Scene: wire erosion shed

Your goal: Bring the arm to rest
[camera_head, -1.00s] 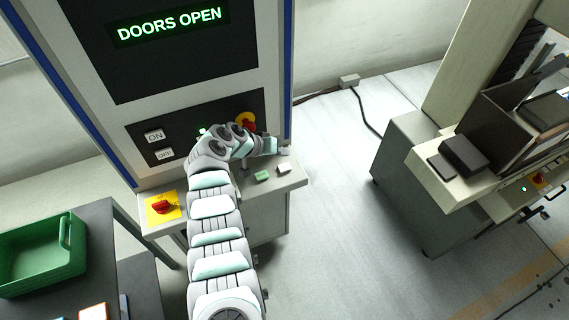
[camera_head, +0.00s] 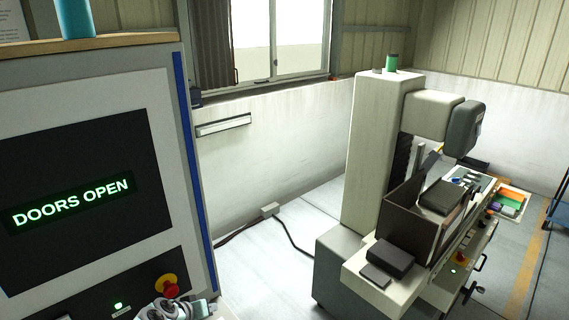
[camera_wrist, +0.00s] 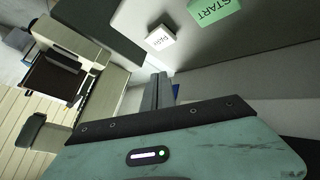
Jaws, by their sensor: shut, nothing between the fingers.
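My arm's wrist end (camera_head: 172,310) shows at the bottom edge of the head view, in front of the control cabinet and just below its red and yellow knob (camera_head: 169,288). The rest of my arm is out of that view. In the wrist view the fingers of my gripper (camera_wrist: 163,88) are together with nothing between them. A green START key (camera_wrist: 216,10) and a small white key (camera_wrist: 160,38) lie on the grey console beyond the fingertips. I see no contact between the fingers and either key.
The control cabinet (camera_head: 85,85) reads DOORS OPEN on its display. A machine with a tall column (camera_head: 370,140) stands to the right, with dark blocks (camera_head: 390,257) on its ledge. A cable (camera_head: 289,232) runs along the floor.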

